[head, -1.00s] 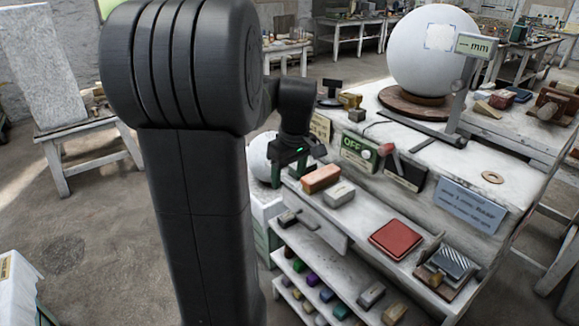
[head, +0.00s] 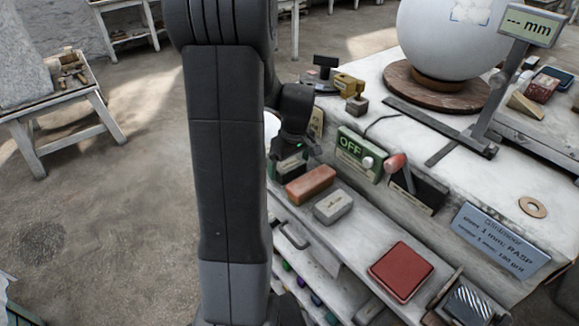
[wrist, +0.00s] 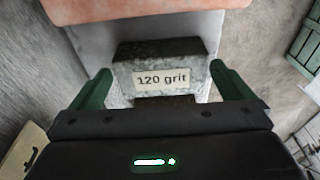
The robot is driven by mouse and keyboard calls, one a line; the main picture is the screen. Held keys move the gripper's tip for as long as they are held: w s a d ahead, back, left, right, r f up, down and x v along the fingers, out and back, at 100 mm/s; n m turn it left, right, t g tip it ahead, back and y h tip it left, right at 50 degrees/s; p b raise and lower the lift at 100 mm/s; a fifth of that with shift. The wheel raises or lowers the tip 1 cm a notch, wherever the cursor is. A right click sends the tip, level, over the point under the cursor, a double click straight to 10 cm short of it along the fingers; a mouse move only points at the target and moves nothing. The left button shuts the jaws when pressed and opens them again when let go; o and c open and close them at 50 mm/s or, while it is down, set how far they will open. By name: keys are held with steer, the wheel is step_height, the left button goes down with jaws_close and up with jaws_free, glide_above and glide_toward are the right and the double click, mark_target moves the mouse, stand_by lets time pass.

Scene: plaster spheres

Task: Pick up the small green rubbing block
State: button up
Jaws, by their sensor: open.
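My gripper (wrist: 160,80) is open in the wrist view, with one green finger on each side of a small block (wrist: 160,49) labelled "120 grit". The block looks dark grey and speckled here, and I cannot make out a clear green on it. I cannot tell whether the fingers touch it. In the head view my gripper (head: 291,165) is at the left end of the shelf, just beside a red-brown block. Dark green shows under it, but I cannot tell finger from block there.
The red-brown block (head: 310,184), a grey block (head: 333,206) and a red pad (head: 401,270) lie along the shelf.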

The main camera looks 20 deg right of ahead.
mark_target(289, 163)
steer(key=shift+a+f, duration=0.1)
steer(key=shift+f, duration=0.45)
steer(key=c, duration=1.2)
steer(key=shift+o, duration=0.2)
step_height(289, 163, up, 10)
steer(key=shift+r+b, duration=0.1)
steer(key=shift+b, duration=0.3)
